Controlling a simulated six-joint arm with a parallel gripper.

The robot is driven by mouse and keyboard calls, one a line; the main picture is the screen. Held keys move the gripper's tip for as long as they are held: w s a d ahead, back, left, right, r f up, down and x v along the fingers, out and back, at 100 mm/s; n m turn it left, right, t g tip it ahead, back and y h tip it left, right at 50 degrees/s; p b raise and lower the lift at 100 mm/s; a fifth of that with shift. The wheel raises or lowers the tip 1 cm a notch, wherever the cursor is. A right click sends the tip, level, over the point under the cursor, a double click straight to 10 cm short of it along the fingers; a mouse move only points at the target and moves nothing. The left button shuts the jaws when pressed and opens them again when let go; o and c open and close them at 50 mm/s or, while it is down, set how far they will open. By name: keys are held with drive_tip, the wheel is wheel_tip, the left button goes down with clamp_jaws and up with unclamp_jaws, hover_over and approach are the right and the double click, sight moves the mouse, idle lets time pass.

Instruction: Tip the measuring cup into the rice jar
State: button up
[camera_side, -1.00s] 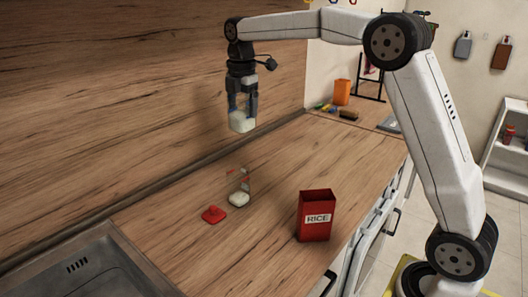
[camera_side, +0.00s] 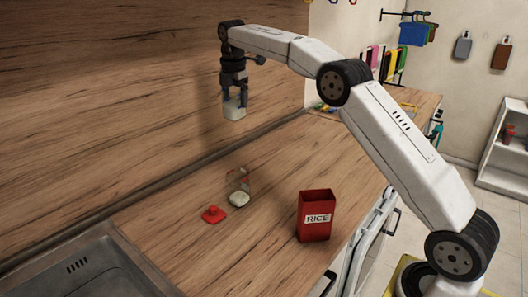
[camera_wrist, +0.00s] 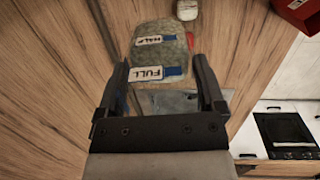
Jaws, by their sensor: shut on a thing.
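My gripper (camera_side: 236,92) is shut on the measuring cup (camera_side: 234,111), high above the counter near the wooden splashback. The cup looks clear with pale contents. In the wrist view the cup (camera_wrist: 160,52) lies between the fingers (camera_wrist: 159,68), with HALF and FULL labels and blue marks facing the camera. A clear jar (camera_side: 239,186) with white contents at its bottom stands on the counter, below the cup and apart from it. A red lid (camera_side: 213,214) lies beside the jar. A red box (camera_side: 314,217) marked RICE stands to the right.
The red box (camera_wrist: 297,12) also shows at the wrist view's top right. A metal sink (camera_side: 80,268) is at the lower left. The wooden splashback (camera_side: 120,90) rises behind the counter. The counter between jar and back wall is mostly clear.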

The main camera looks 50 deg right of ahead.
sight(236, 120)
drive_tip(key=shift+w+d+f, duration=0.1)
drive_tip(key=shift+w+d, duration=0.15)
drive_tip(key=shift+f, duration=2.5)
drive_tip(key=shift+f, duration=0.1)
drive_tip(key=shift+w+d+f+t+h, duration=0.1)
drive_tip(key=shift+f+t+h, duration=0.4)
drive_tip(key=shift+f, duration=0.55)
drive_tip(key=shift+f, duration=0.15)
drive_tip(key=shift+f+t+h, duration=0.6)
drive_tip(key=shift+f, duration=0.75)
drive_tip(key=shift+w, duration=0.1)
drive_tip(key=shift+d+f, duration=0.1)
drive_tip(key=shift+f, duration=0.1)
